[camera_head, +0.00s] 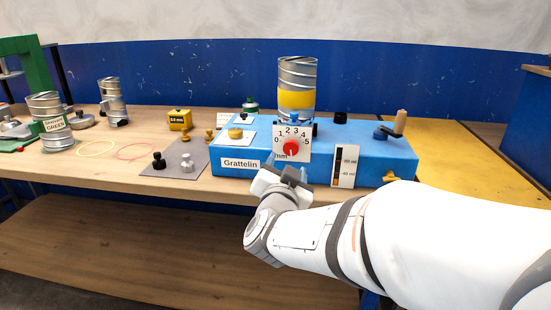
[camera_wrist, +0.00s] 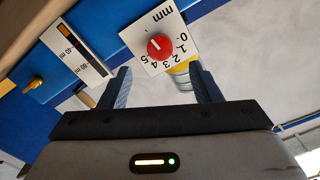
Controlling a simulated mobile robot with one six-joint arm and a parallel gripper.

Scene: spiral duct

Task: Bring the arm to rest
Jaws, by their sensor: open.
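My gripper (camera_head: 288,174) is in front of the blue machine labelled Grattelin (camera_head: 335,172), close to its front face. In the wrist view my gripper (camera_wrist: 165,88) shows two fingers spread apart with nothing between them. Beyond the fingers is the white dial plate with a red knob (camera_head: 291,147), numbered 0 to 5 and marked mm; the red knob also shows in the wrist view (camera_wrist: 160,45). The fingers look apart from the knob, though the exact gap is hard to judge. My arm reaches in from the lower right.
A spiral duct with a yellow band (camera_head: 297,98) stands on the machine. A crank (camera_head: 397,125) and gauge (camera_head: 345,166) are on its right. A grey mat (camera_head: 174,165) with small knobs, duct pieces (camera_head: 50,122) and a yellow block (camera_head: 180,120) lie left. A yellow surface (camera_head: 440,150) is right.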

